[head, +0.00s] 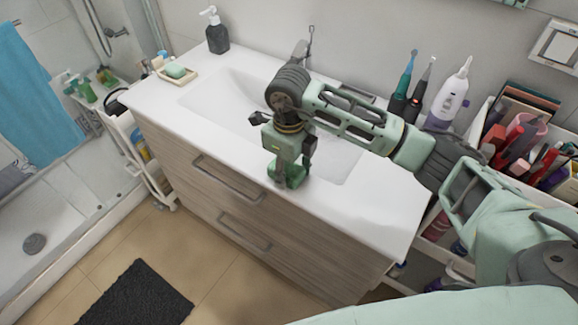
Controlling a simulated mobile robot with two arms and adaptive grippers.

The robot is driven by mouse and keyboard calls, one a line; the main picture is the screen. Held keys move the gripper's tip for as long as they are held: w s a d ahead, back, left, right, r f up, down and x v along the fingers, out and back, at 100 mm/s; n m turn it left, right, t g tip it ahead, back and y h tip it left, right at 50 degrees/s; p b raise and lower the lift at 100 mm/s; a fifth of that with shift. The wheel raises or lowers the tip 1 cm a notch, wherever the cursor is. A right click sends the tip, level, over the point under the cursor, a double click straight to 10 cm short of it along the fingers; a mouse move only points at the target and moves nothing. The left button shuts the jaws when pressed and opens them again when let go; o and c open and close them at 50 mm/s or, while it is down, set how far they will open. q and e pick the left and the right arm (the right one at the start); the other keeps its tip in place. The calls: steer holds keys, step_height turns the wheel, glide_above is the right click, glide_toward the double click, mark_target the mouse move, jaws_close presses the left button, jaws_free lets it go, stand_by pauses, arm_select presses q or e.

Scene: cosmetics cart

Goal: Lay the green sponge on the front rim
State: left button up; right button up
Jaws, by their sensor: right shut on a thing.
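My right gripper (286,174) points down at the front rim (252,176) of the white washbasin, near its middle. It is shut on the green sponge (294,178), a small darker green block showing at its fingertips. The gripper hides much of the sponge. The sponge is at or just above the rim; I cannot tell whether it touches. My left gripper is not in view.
The basin bowl (222,98) lies behind the gripper. A dish with green soap (176,71) and a dark pump bottle (217,33) stand at the back left. Toothbrushes (402,84) and a white device (449,95) stand at the back right, beside a full cosmetics cart (528,140).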

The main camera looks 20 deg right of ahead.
mark_target(288, 168)
steer(key=shift+f, duration=0.15)
steer(key=o, duration=1)
steer(key=shift+r, duration=0.35)
step_height(288, 168, up, 12)
steer(key=b, duration=0.2)
steer(key=shift+f+b, duration=0.1)
steer(key=shift+b, duration=0.2)
steer(key=shift+f, duration=0.1)
